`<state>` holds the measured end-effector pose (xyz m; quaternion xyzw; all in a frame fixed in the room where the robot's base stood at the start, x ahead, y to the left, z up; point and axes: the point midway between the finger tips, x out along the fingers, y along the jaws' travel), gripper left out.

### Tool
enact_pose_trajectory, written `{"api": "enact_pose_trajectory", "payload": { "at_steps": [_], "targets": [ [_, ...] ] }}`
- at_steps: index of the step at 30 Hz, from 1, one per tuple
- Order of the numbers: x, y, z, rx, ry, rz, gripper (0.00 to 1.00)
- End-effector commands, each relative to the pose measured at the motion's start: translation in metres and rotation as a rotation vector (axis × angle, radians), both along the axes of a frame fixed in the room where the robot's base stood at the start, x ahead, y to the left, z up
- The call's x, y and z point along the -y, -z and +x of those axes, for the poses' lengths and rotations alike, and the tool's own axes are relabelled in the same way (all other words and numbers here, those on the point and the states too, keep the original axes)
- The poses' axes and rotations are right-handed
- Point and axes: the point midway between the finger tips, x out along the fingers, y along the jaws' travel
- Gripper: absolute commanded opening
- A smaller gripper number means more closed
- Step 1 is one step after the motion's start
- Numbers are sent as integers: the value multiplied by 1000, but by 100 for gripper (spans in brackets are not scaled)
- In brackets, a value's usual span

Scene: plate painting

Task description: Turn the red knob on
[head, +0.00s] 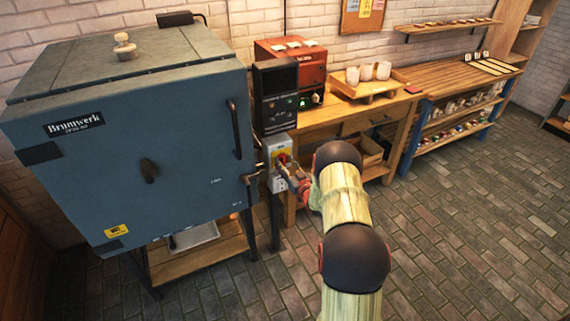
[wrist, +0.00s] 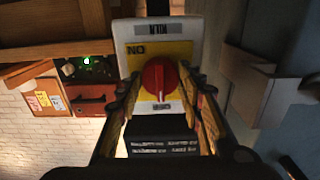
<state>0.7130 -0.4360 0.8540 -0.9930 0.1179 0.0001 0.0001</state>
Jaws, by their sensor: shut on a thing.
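The red knob (wrist: 158,76) sits on a yellow plate on a white switch box (wrist: 185,35). In the wrist view the label "ON" shows upside down at the plate's corner; the knob's ridge looks roughly upright in the picture. My gripper (wrist: 160,92) has one finger on each side of the knob, shut on it. In the head view the switch box (head: 279,183) is on a post beside the blue kiln (head: 170,130). My gripper (head: 285,168) reaches the knob there and partly hides it.
A black controller (head: 275,90) stands above the switch box. A wooden table (head: 335,125) with a red machine (head: 305,65) and white cups (head: 367,73) is behind. The kiln's door handle (head: 233,130) is close to my gripper on the left. The brick floor at right is clear.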

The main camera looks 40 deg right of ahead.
Motion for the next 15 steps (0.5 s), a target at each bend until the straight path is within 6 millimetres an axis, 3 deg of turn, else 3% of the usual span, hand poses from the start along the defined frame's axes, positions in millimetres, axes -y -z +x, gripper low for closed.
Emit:
{"api": "enact_pose_trajectory", "payload": {
  "at_steps": [7,15],
  "targets": [
    [0,0,0,0,-1,0,11],
    [0,0,0,7,-1,30,11]
  ]
}}
